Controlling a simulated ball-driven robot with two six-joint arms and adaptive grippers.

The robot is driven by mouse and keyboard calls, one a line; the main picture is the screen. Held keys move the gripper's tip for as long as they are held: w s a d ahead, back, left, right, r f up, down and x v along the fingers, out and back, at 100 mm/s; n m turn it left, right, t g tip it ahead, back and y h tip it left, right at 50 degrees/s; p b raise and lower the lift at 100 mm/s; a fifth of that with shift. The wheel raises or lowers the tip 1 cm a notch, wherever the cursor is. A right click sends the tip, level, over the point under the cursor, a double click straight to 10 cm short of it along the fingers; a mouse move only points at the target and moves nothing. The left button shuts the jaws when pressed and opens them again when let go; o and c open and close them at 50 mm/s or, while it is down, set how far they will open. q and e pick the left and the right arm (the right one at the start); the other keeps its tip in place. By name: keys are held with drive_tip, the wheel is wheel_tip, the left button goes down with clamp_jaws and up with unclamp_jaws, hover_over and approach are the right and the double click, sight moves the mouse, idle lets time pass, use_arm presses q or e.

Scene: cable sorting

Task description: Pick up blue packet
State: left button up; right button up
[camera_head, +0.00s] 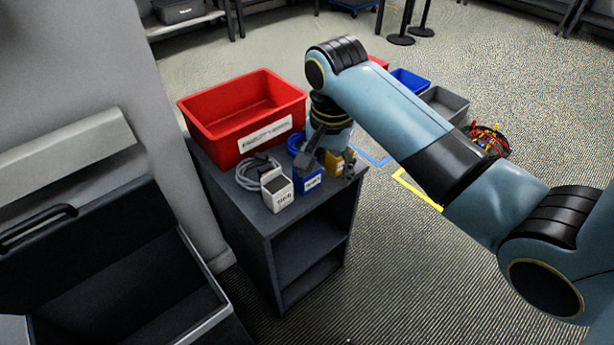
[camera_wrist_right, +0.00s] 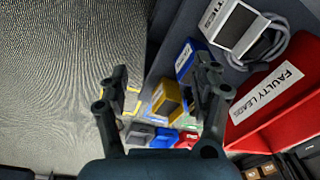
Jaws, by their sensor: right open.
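The blue packet (camera_head: 307,183) stands on the dark cabinet top between the white packet (camera_head: 277,191) and the yellow packet (camera_head: 335,163). It also shows in the right wrist view (camera_wrist_right: 184,61), just beyond one finger of my right gripper. My right gripper (camera_head: 329,166) is open and points down over the blue and yellow packets. In the wrist view (camera_wrist_right: 161,76) the yellow packet shows between its fingers, and the blue packet lies nearer the right finger, partly hidden by it. I cannot tell whether a finger touches the blue packet. My left gripper is not in view.
A red bin (camera_head: 197,120) labelled faulty leads stands behind the packets on the cabinet (camera_head: 283,228). A grey cable (camera_head: 250,170) lies by the white packet. Blue (camera_head: 409,79) and grey (camera_head: 444,103) bins stand on the floor beyond. An open dark case (camera_head: 125,270) is at left.

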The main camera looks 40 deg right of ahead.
sight(307, 175)
drive_tip(key=w+m, duration=0.1)
drive_tip(key=w, duration=0.1)
drive_tip(key=w+r+m, duration=0.1)
drive_tip(key=w+m, duration=0.1)
drive_tip(key=w+d+m, duration=0.1)
drive_tip(key=w, duration=0.2)
drive_tip(key=shift+w+r+m+g, duration=0.1)
drive_tip(key=shift+r+m+g, duration=0.25)
drive_tip(key=shift+m+g, duration=0.05)
drive_tip(key=shift+w+f, duration=0.2)
drive_tip(key=shift+f, duration=0.1)
drive_tip(key=shift+m, duration=0.3)
wheel_tip(307, 175, down, 5)
drive_tip(key=shift+f+b, duration=0.1)
drive_tip(key=shift+b, duration=0.9)
drive_tip(key=f, duration=0.1)
drive_tip(key=f+b, duration=0.1)
drive_tip(key=f, duration=0.1)
drive_tip(key=f+b, duration=0.1)
drive_tip(key=f, duration=0.1)
drive_tip(key=shift+s+a, duration=0.1)
drive_tip(key=shift+s, duration=0.15)
drive_tip(key=shift+r, duration=0.15)
drive_tip(key=c, duration=0.9)
drive_tip(key=shift+r, duration=0.1)
